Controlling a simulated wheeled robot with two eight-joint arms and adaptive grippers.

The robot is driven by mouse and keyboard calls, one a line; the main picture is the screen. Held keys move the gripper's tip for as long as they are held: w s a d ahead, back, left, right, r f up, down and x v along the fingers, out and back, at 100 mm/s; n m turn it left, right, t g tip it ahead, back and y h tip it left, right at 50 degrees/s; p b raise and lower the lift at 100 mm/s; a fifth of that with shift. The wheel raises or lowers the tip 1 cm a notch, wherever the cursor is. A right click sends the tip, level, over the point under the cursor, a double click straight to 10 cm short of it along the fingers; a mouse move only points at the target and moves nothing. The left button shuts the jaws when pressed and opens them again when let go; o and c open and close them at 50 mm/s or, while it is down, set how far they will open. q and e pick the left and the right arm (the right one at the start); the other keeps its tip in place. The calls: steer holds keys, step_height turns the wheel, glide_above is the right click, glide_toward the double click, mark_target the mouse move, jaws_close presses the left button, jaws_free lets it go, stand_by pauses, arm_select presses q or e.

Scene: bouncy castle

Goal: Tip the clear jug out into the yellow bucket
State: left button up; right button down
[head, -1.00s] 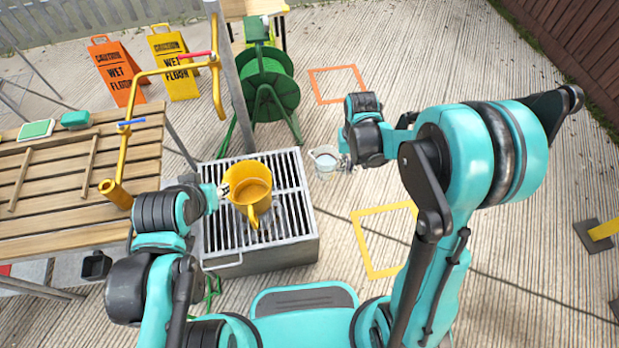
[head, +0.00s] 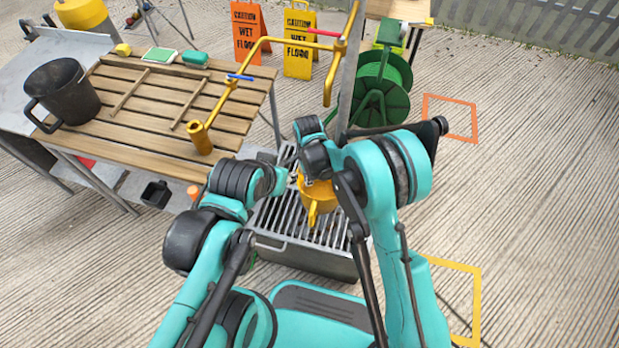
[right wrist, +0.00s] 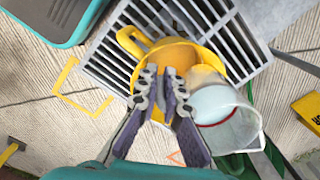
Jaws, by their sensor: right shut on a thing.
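The yellow bucket (head: 318,196) stands on a slatted metal grate (head: 335,229), partly hidden by my arms in the head view. In the right wrist view the bucket (right wrist: 128,72) lies beyond my right gripper (right wrist: 168,82), with its handle at the upper left. That gripper is shut on the clear jug (right wrist: 238,112), which overlaps the bucket's right side in the picture. The jug holds pale contents and has a red line; its exact tilt is unclear. The jug is hidden in the head view. My left gripper (head: 291,180) is at the bucket's left side; its fingers are too small to judge.
A slatted wooden table (head: 150,105) with a black mug-like pot (head: 62,92) stands at the left. A bent yellow pipe (head: 262,42) rises beside the grate. A green hose reel (head: 380,90) stands behind it. Open floor with a yellow square (head: 455,300) lies to the right.

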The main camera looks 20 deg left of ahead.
steer(key=shift+f+b, duration=1.25)
steer(key=shift+f, duration=1.15)
steer(key=shift+a+r+g+y+p, duration=0.1)
steer(key=shift+r+g+y+p, duration=0.3)
steer(key=shift+y, duration=0.5)
step_height(320, 180, up, 8)
steer(key=g+y, duration=0.2)
steer(key=y, duration=0.3)
steer(key=g+y, duration=0.2)
steer(key=y, duration=0.4)
steer(key=g+y, duration=0.2)
steer(key=y, duration=0.4)
steer(key=shift+f+b, duration=0.2)
steer(key=shift+b, duration=0.15)
steer(key=shift+d, duration=0.2)
